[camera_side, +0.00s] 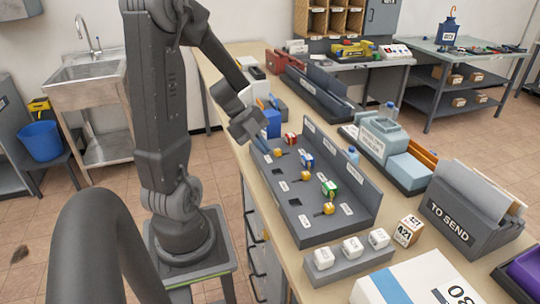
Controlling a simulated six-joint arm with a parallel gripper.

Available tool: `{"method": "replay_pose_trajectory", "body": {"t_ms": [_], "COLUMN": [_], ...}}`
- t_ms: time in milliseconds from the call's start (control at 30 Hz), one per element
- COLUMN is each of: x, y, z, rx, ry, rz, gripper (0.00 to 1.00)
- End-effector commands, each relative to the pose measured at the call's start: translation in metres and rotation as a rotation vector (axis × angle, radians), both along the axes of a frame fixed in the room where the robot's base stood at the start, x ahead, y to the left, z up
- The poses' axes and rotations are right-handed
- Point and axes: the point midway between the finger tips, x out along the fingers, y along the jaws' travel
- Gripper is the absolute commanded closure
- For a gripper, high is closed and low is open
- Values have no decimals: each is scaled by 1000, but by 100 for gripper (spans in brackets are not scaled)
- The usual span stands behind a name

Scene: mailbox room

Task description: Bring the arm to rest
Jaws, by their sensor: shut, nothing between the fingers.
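My arm stands on a pedestal to the left of the long wooden bench (212,68), with its forearm reaching down to the right. My gripper (250,128) is over the bench's left edge, just left of a blue box (271,124) and above the far end of the grey sorting rack (318,234). Its fingers are small and dark here; they are shut with nothing between them. I cannot tell whether the gripper touches the blue box.
The rack holds several coloured cubes and yellow-tagged pieces. A block with white cubes (348,260), a numbered box (408,230), a "TO SEND" bin (452,222) and a grey machine (383,136) crowd the bench.

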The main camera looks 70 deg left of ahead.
Motion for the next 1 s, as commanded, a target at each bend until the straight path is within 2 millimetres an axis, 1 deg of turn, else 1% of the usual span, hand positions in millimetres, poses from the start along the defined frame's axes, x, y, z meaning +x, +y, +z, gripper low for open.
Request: {"method": "replay_pose_trajectory", "body": {"t_ms": [467, 567, 667, 767, 800, 900, 1000], "x": [-1, 3, 21, 51, 64, 89, 101], "y": [1, 0, -3, -8, -11, -19, -28], "z": [1, 3, 12, 31, 42, 71, 98], "rx": [0, 8, 46, 107, 132, 172, 176], "ry": [1, -14, -81, -205, -261, -390, -479], "rz": [0, 10, 63, 175, 237, 412, 598], "gripper": [100, 100, 100, 100, 100, 100, 100]}}
